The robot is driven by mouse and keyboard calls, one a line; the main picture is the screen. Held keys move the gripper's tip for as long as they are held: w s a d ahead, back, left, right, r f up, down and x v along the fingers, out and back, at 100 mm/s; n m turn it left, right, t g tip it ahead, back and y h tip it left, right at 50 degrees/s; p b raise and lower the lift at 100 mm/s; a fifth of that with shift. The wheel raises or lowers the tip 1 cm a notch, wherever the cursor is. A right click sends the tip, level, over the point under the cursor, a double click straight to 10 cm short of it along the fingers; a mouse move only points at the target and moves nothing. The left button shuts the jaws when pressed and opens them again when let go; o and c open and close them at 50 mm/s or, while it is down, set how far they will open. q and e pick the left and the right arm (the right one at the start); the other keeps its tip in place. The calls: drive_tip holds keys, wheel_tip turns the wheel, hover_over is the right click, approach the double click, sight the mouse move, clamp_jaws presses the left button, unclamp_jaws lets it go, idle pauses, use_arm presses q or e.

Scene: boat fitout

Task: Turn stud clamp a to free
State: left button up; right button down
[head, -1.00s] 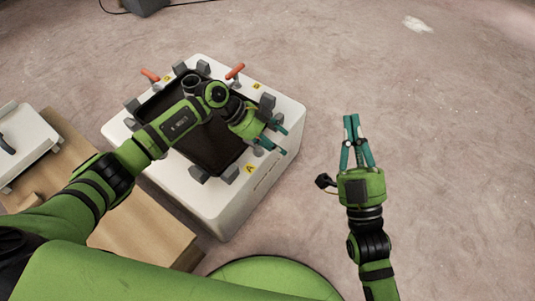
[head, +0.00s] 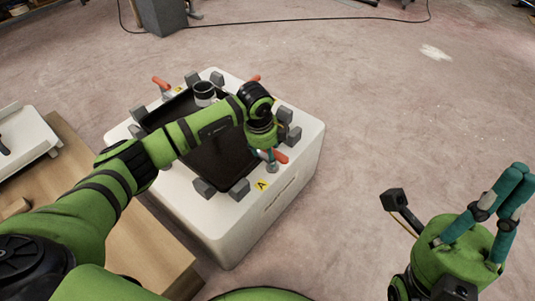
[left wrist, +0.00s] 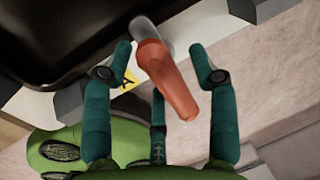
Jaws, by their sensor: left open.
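Stud clamp a is the orange-handled clamp (head: 279,155) beside the yellow A label (head: 262,185), at the right edge of the white box. Its orange handle (left wrist: 168,80) with a grey end shows large in the left wrist view. My left gripper (left wrist: 160,62) is open, with one teal finger on each side of the handle; I see gaps on both sides. In the head view my left gripper (head: 270,162) is partly hidden by its own wrist, over the clamp. My right gripper (head: 522,175) is empty, its fingertips together, off to the right over the floor.
The white box (head: 240,238) holds a dark recessed panel (head: 215,160) ringed by grey blocks. Other orange handles stand at its far left (head: 161,83) and far side (head: 254,78). A wooden bench (head: 135,240) is at left. Floor to the right is clear.

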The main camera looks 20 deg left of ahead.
use_arm(q)
drive_tip(key=c, duration=1.1)
